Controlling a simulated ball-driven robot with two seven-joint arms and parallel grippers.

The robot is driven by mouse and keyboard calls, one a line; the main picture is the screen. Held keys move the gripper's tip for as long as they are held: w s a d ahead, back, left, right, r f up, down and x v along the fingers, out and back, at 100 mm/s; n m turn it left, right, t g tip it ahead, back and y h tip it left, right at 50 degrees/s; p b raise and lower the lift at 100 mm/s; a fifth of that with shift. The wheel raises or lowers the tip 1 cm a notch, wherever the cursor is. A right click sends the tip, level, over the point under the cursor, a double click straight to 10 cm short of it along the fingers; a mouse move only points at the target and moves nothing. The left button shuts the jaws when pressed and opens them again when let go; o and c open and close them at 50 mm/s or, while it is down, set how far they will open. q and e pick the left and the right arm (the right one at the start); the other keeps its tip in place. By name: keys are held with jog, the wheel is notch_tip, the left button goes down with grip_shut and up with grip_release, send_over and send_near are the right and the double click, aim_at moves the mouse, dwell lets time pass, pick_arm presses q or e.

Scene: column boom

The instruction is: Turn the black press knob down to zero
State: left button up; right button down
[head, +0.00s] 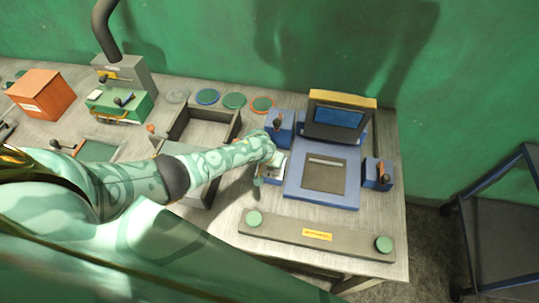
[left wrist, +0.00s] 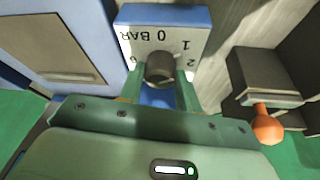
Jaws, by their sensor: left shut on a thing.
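The black press knob (left wrist: 159,68) sits in front of a white dial plate (left wrist: 185,42) marked "0 BAR", 1, 2 and a partly covered 6. My left gripper (left wrist: 160,84) is shut on the knob, one green finger on each side. In the head view my left gripper (head: 263,168) is at the dial plate (head: 276,166) on the left side of the blue press (head: 294,188), and the hand hides the knob there. My right gripper is not in view.
The press has a screen (head: 338,116) at the back and a small blue block with an orange-tipped lever (head: 380,172) on its right. A grey bar with green buttons (head: 314,235) lies in front. An open tray (head: 170,134) stands left, behind my arm.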

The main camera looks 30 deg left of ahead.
pick_arm(q)
jog(key=shift+d+r+n+y+p, duration=0.15)
jog(key=shift+n+y+p, duration=0.25)
jog(key=shift+n, duration=0.6)
jog(key=n+y, duration=0.1)
jog(key=n, duration=0.1)
jog(key=shift+d+n, duration=0.1)
jog(key=shift+n, duration=0.2)
jog(key=n, duration=0.2)
jog(key=n+g+y, duration=0.1)
jog(key=shift+w+f+n+b, duration=0.1)
jog(key=shift+f+n+b, duration=0.2)
jog(key=shift+b, duration=0.1)
jog(key=shift+w+r+n+g+y+b, duration=0.1)
jog(key=shift+n+g+y+b, duration=0.25)
jog(key=shift+n, duration=0.45)
jog(key=shift+r+n+g+y+b, duration=0.15)
jog(key=shift+n+y+b, duration=0.2)
jog(key=shift+n, duration=0.45)
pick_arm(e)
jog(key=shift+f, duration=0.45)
pick_arm(q)
jog(key=shift+n, duration=0.3)
jog(key=o, duration=1)
